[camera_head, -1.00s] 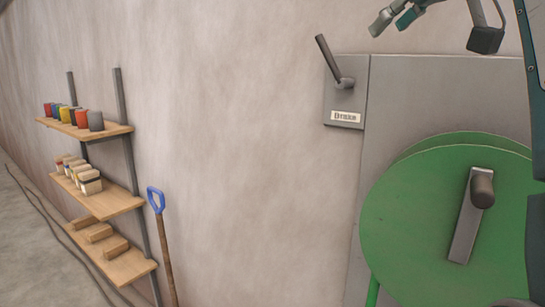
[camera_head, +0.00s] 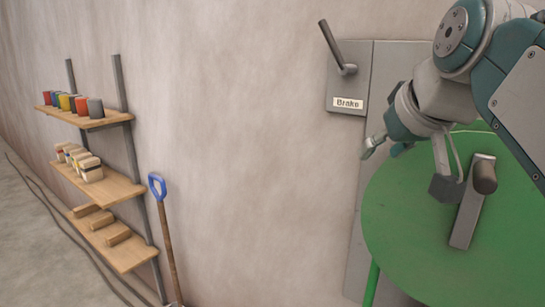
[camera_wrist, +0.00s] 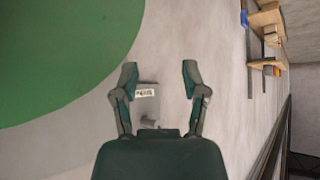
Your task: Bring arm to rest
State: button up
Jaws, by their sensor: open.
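My gripper (camera_head: 385,150) is in front of the grey panel, left of my folded arm at the right of the head view. It hangs below the brake lever (camera_head: 338,48) and over the upper left of the green wheel (camera_head: 400,225). In the wrist view my gripper (camera_wrist: 159,78) has its two fingers spread apart with nothing held between them. The plate labelled "Brake" (camera_wrist: 146,92) shows between and beyond the fingers, apart from them. The large green wheel (camera_wrist: 55,60) fills the upper left of the wrist view.
A crank handle (camera_head: 484,177) sticks out from the wheel, close to my wrist. Wooden shelves (camera_head: 120,186) with cups and boxes stand at the left wall. A blue-handled shovel (camera_head: 166,235) leans by them. The wall between shovel and panel is bare.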

jog(key=s+f+g, duration=0.1)
jog(key=s+f, duration=0.3)
jog(key=f, duration=0.6)
jog(key=s+f+m+g+h, duration=0.1)
jog(key=s+f, duration=0.4)
jog(key=f, duration=0.5)
jog(key=s+f+g, duration=0.1)
jog(key=s+f, duration=0.3)
jog(key=f, duration=0.5)
jog(key=shift+s+a+f+m, duration=0.15)
jog(key=shift+s+f+m, duration=0.05)
jog(key=shift+f+m, duration=0.2)
